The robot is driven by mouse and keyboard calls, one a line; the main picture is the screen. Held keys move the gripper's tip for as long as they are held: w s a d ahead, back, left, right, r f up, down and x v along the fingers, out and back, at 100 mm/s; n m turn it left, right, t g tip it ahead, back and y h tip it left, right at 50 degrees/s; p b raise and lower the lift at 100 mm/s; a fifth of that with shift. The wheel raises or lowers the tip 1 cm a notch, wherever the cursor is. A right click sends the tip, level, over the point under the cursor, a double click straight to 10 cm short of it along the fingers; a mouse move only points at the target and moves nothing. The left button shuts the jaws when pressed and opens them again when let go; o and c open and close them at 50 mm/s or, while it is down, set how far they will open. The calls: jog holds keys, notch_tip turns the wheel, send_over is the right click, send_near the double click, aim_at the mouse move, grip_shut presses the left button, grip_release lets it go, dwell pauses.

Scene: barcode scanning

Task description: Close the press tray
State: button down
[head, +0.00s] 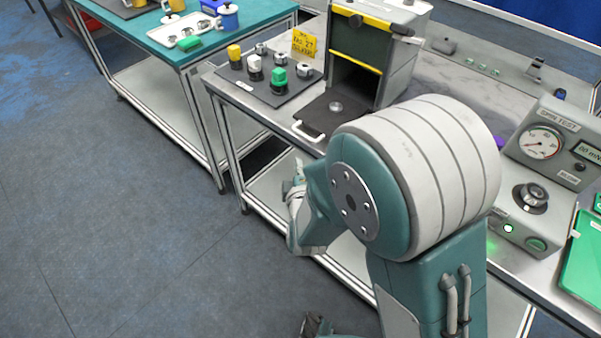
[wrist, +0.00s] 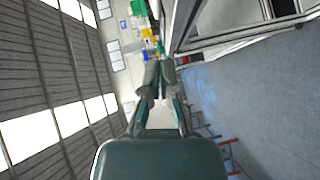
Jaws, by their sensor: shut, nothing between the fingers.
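The press (head: 397,62) is a grey box with yellow edging and an open dark front, standing on the metal bench in the head view. Its black tray (head: 318,113) is pulled out toward the front left, with a white handle (head: 308,131) on its outer edge. A small round metal part (head: 336,106) lies on the tray. My gripper (head: 298,170) is by the bench's front edge, below and in front of the handle and apart from it. In the wrist view my gripper (wrist: 160,66) has its fingers together with nothing between them.
A dark mat (head: 262,91) with several coloured-cap parts lies left of the tray. A yellow sign (head: 304,43) stands behind it. A gauge tester (head: 541,146) is at the right. A teal-topped table (head: 240,25) stands back left. The floor at the left is clear.

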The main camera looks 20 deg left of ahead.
aim_at(350, 113)
jog(key=shift+w+a+f, duration=0.1)
jog(key=shift+w+f, duration=0.15)
jog(key=shift+w, duration=1.1)
jog(key=shift+w+d+f, duration=0.1)
jog(key=shift+w+f, duration=0.15)
jog(key=shift+w, duration=1.1)
jog(key=shift+w+a+f, duration=0.1)
jog(key=shift+w+f, duration=0.15)
jog(key=shift+w, duration=1.1)
jog(key=shift+w, duration=0.1)
jog(key=w+d, duration=0.2)
jog(key=w, duration=0.3)
jog(key=w+d, duration=0.2)
jog(key=w, duration=0.3)
jog(key=w+d, duration=0.2)
jog(key=w, duration=0.3)
jog(key=shift+d, duration=0.25)
jog(key=shift+w+d+r, duration=0.1)
jog(key=shift+w+d, duration=0.1)
jog(key=shift+w, duration=0.25)
jog(key=shift+s, duration=0.1)
